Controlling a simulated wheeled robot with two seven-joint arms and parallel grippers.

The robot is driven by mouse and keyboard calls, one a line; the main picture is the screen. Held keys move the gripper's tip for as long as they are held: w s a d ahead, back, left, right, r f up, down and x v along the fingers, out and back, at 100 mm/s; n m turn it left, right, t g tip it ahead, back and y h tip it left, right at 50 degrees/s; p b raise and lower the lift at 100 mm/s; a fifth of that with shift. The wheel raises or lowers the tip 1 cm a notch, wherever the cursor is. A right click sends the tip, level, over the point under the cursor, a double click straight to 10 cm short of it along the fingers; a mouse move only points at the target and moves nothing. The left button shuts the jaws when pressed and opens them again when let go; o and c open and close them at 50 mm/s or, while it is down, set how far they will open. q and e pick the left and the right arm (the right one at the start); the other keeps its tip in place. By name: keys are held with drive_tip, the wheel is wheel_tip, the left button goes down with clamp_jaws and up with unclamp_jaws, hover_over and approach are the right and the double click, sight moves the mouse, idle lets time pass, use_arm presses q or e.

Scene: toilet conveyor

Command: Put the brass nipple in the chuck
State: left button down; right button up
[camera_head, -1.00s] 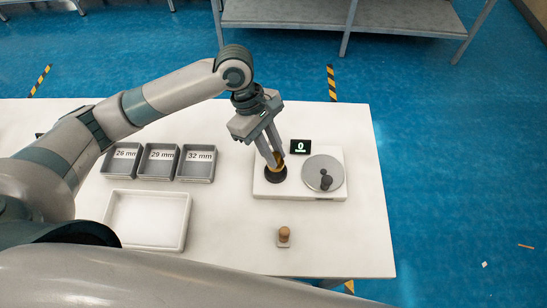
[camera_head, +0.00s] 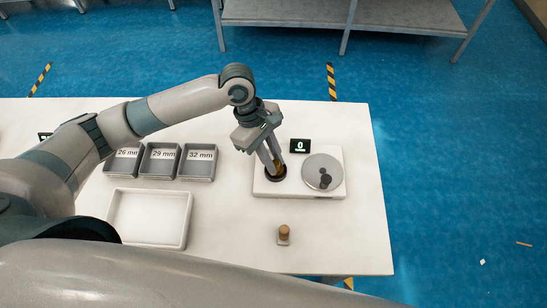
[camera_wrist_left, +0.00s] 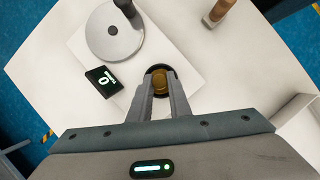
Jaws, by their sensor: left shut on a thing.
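My left gripper (camera_head: 274,170) points down at the black round chuck (camera_head: 276,180) on the left part of a white base. It is shut on the brass nipple (camera_wrist_left: 160,78), which shows between the two fingers in the left wrist view. The nipple's lower end is at the chuck's opening, with the dark ring (camera_wrist_left: 149,71) around it in that view. The fingers hide part of the nipple, and I cannot tell how deep it sits. My right gripper is not in view.
A grey disc (camera_head: 316,168) with a dark knob and a display reading 0 (camera_head: 300,146) share the white base (camera_head: 336,190). A wooden-topped stamp-like piece (camera_head: 284,233) stands in front. Grey bins (camera_head: 198,174) and an empty white tray (camera_head: 150,218) lie left.

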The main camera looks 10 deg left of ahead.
use_arm(q)
drive_tip(key=c, duration=1.6)
unclamp_jaws()
drive_tip(key=shift+f, duration=0.1)
drive_tip(key=shift+c, duration=0.2)
drive_tip(key=shift+b+v, duration=0.3)
drive_tip(key=shift+v, duration=0.5)
drive_tip(key=b+v, duration=0.2)
drive_tip(key=v, duration=0.8)
drive_tip(key=shift+a+r, duration=0.15)
drive_tip(key=shift+r, duration=0.15)
